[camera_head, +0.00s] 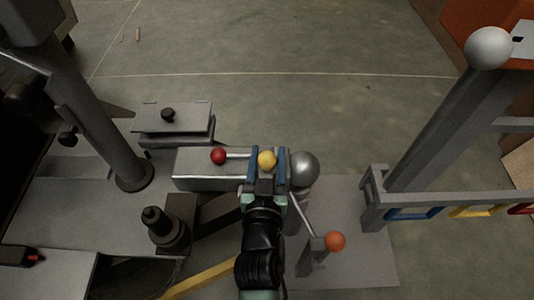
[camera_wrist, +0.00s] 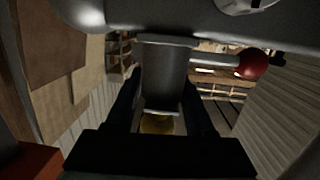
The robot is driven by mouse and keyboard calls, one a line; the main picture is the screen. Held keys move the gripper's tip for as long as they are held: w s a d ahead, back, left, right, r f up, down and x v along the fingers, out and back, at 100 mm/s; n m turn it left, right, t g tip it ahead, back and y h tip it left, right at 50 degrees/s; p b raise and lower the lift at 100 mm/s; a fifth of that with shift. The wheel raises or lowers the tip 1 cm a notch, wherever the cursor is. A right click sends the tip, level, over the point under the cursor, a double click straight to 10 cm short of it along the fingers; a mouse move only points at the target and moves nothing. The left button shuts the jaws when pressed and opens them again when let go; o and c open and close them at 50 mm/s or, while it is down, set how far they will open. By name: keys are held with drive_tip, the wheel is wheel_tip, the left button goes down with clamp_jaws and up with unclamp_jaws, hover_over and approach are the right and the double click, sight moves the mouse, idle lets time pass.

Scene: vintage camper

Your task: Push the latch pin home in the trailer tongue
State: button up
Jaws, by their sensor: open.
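The trailer tongue is a grey coupler block (camera_head: 190,178) with a round grey ball end (camera_head: 303,168) at its right. A red knob (camera_head: 218,156) on a thin rod lies along its top. A yellow knob (camera_head: 267,160) is to its right. Which of these is the latch pin, I cannot tell for sure. My gripper (camera_head: 267,166) is open, its blue fingers either side of the yellow knob. In the wrist view a grey cylinder (camera_wrist: 163,75) and a yellow patch (camera_wrist: 157,124) show between the fingers; the red knob (camera_wrist: 252,65) is to the right. Finger contact is unclear.
An orange-knobbed lever (camera_head: 335,241) stands right of my arm. A grey post (camera_head: 95,120) and a dark fitting (camera_head: 160,225) stand left. A box with a black knob (camera_head: 172,120) is behind. A slanted frame (camera_head: 435,130) is right. Open floor lies beyond.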

drive_tip(key=s+r+p, duration=0.1)
drive_tip(key=s+p, duration=0.2)
drive_tip(key=s, duration=0.9)
drive_tip(key=shift+s+a+r, duration=0.3)
drive_tip(key=shift+s+a, duration=0.1)
drive_tip(key=shift+a, duration=0.05)
drive_tip(key=w+d+r+t+p, duration=0.15)
drive_tip(key=w+r, duration=0.25)
drive_tip(key=r, duration=0.8)
drive_tip(key=w+d+r+t+h+p, duration=0.1)
drive_tip(key=w+r+t, duration=0.15)
drive_tip(key=r, duration=0.85)
drive_tip(key=w+d+r+t+p, duration=0.15)
drive_tip(key=w+r, duration=0.35)
drive_tip(key=r, duration=0.7)
drive_tip(key=s+a+r+t+y+p, duration=0.1)
drive_tip(key=s+a+r+t, duration=0.2)
drive_tip(key=r, duration=1)
drive_tip(key=s+r+t+y+p, duration=0.15)
drive_tip(key=s+r, duration=0.35)
drive_tip(key=r, duration=0.8)
wheel_tip(320, 180, up, 38)
drive_tip(key=p, duration=3.8)
drive_tip(key=shift+s+a+n+t, duration=0.25)
drive_tip(key=shift+s+n+t, duration=0.05)
drive_tip(key=shift+n+t, duration=0.1)
